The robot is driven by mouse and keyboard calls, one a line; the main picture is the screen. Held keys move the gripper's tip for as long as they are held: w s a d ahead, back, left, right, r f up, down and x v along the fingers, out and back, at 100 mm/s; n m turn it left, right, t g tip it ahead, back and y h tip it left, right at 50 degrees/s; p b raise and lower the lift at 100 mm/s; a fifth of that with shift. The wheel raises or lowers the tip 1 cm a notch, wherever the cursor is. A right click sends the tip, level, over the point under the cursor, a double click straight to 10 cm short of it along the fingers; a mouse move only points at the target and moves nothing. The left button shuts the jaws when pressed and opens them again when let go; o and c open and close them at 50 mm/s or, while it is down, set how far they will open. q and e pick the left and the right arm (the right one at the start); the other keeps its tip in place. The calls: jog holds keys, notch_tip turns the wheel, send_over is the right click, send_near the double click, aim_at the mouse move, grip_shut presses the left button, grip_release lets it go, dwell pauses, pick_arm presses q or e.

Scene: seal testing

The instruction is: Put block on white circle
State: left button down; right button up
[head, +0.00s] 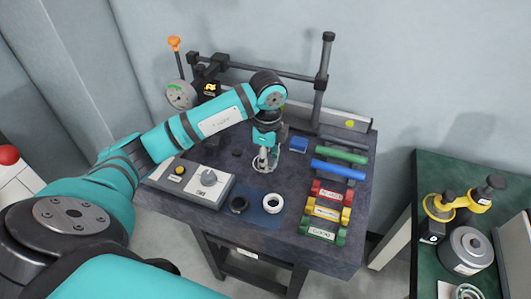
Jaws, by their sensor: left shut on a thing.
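My left gripper (264,162) points down over the dark table, left of the blue block. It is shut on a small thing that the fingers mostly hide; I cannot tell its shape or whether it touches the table. A small blue block (298,144) lies just right of the gripper, apart from it. A black ring (238,211) lies left of the white one. My right gripper is out of view.
A grey control box (208,191) with a knob and yellow button is at left. Green and blue rollers (339,170) and red, yellow and green labelled pieces (326,212) line the right. A metal stand (322,85) rises behind. A green bench (430,180) stands farther right.

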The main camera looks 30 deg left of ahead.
pick_arm(q)
jog(key=w+a, duration=0.3)
jog(key=shift+f, duration=0.15)
jog(key=shift+w+f+p, duration=0.1)
jog(key=shift+w+p, duration=0.05)
jog(key=shift+p, duration=0.15)
jog(key=shift+f, duration=0.3)
notch_tip(320, 180, down, 2)
jog(key=shift+f+p, duration=0.1)
jog(key=shift+p, duration=0.45)
jog(key=shift+f, duration=0.4)
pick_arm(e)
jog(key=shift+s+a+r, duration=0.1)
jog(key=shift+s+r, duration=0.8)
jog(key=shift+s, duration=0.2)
pick_arm(q)
jog(key=c, duration=1.4)
grip_release()
jog(key=shift+f, duration=0.1)
jog(key=o, duration=0.4)
jog(key=shift+o, duration=0.2)
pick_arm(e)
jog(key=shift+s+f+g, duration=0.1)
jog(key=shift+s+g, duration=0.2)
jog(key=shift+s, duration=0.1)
